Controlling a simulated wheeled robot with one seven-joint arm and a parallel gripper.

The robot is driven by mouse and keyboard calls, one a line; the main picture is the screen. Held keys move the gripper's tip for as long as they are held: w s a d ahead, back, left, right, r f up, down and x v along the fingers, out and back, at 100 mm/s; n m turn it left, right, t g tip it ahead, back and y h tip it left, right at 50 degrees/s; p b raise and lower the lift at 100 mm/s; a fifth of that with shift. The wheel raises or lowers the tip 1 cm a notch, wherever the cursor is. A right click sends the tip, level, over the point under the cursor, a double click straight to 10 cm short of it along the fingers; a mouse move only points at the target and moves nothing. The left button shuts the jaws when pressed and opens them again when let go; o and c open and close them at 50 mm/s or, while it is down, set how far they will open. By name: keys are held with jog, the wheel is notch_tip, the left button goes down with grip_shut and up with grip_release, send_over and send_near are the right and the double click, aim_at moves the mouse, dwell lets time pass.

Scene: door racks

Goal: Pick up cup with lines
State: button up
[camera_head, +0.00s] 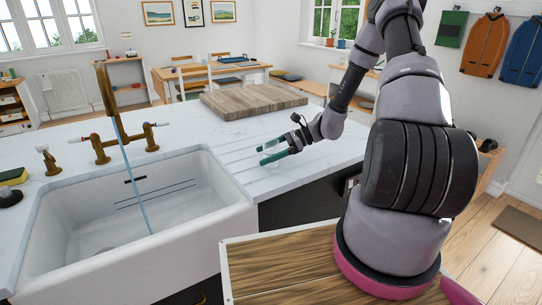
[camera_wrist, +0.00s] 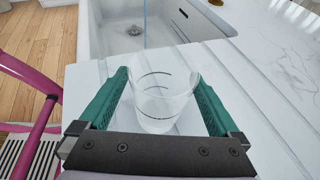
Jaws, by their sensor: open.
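The cup with lines (camera_wrist: 156,108) is a clear glass with dark curved lines on its side. In the wrist view it stands on the white counter beside the sink, between the two green fingers of my gripper (camera_wrist: 160,76). The fingers are spread on either side of it; I cannot tell whether either touches the glass. In the head view my gripper (camera_head: 264,155) is low over the grooved counter, right of the sink. The cup is hard to make out there.
The white sink (camera_head: 45,240) is left of my gripper, with a brass faucet (camera_head: 105,90) and a thin blue stream falling into it. A wooden board (camera_head: 255,97) lies on the counter behind. The grooved counter (camera_head: 225,155) around my gripper looks clear.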

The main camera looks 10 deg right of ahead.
jog(key=shift+w+a+f, duration=0.1)
jog(key=shift+a+f, duration=0.15)
jog(key=shift+a, duration=0.35)
grip_shut()
